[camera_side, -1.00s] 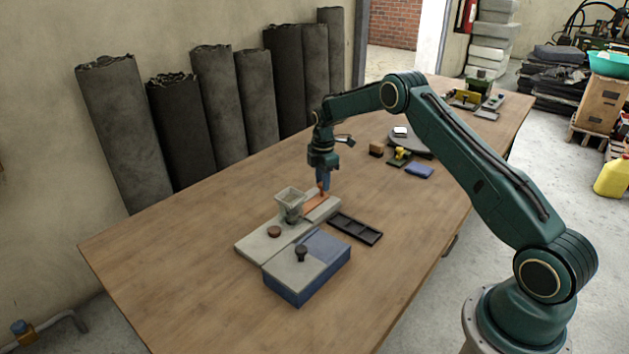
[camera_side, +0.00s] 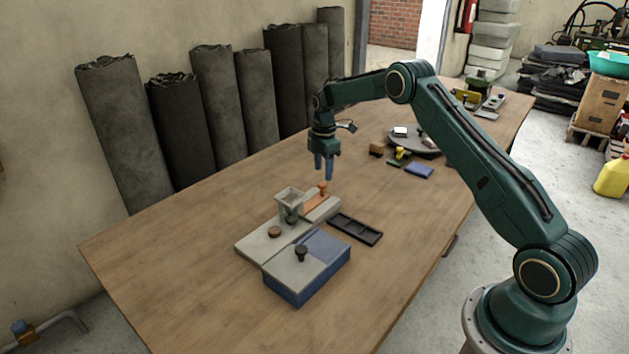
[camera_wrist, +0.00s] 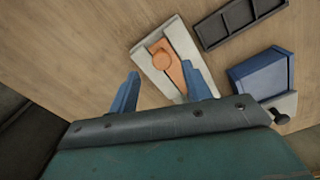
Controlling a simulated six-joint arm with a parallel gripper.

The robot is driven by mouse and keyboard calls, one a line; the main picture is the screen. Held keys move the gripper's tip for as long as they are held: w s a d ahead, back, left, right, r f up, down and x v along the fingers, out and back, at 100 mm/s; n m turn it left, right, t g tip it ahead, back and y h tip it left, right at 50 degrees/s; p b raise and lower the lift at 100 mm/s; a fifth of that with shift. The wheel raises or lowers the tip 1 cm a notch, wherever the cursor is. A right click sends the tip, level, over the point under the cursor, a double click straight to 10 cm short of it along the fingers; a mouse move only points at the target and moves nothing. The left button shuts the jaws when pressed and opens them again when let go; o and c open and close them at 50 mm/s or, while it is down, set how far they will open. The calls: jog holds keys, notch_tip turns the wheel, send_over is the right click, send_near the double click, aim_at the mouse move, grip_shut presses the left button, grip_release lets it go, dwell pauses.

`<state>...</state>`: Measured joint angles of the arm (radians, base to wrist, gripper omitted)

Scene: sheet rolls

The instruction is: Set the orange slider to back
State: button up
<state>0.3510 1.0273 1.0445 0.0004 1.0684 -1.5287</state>
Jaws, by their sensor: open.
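The orange slider (camera_side: 317,202) lies on the grey base plate (camera_side: 256,248), at the plate's right end in the side view, with its round knob standing up. In the wrist view the orange slider (camera_wrist: 171,68) shows ahead of and between the fingers, with the knob seen from above. My gripper (camera_side: 324,177) is open and empty, its two blue fingers above the slider's knob and apart from it. In the wrist view my gripper (camera_wrist: 165,85) has its fingers spread wide.
A clear hopper (camera_side: 290,203) and a brown knob (camera_side: 274,232) are on the plate. A blue box with a grey lid (camera_side: 300,272) stands in front. A black divided tray (camera_side: 355,229) lies to the right. The turntable (camera_side: 425,150) is farther back. The table's left part is bare.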

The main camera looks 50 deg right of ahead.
notch_tip(320, 180, up, 10)
jog(key=shift+f, duration=0.25)
jog(key=shift+r, duration=0.15)
dwell(0.3)
jog(key=s+a+r+m+t, duration=0.1)
jog(key=s+a+r+m, duration=0.2)
jog(key=s+a+r, duration=0.5)
jog(key=s+a+r+m+t, duration=0.2)
jog(key=s+a+r+m, duration=0.3)
jog(key=s+r, duration=0.5)
jog(key=s+a+f+m+t, duration=0.1)
jog(key=s+a, duration=0.3)
jog(key=s, duration=0.7)
jog(key=s+a+f+m+t, duration=0.1)
jog(key=s+a+m, duration=0.3)
jog(key=s, duration=0.7)
jog(key=shift+a+f+t, duration=0.15)
jog(key=shift+f+t, duration=0.15)
jog(key=shift+f, duration=0.35)
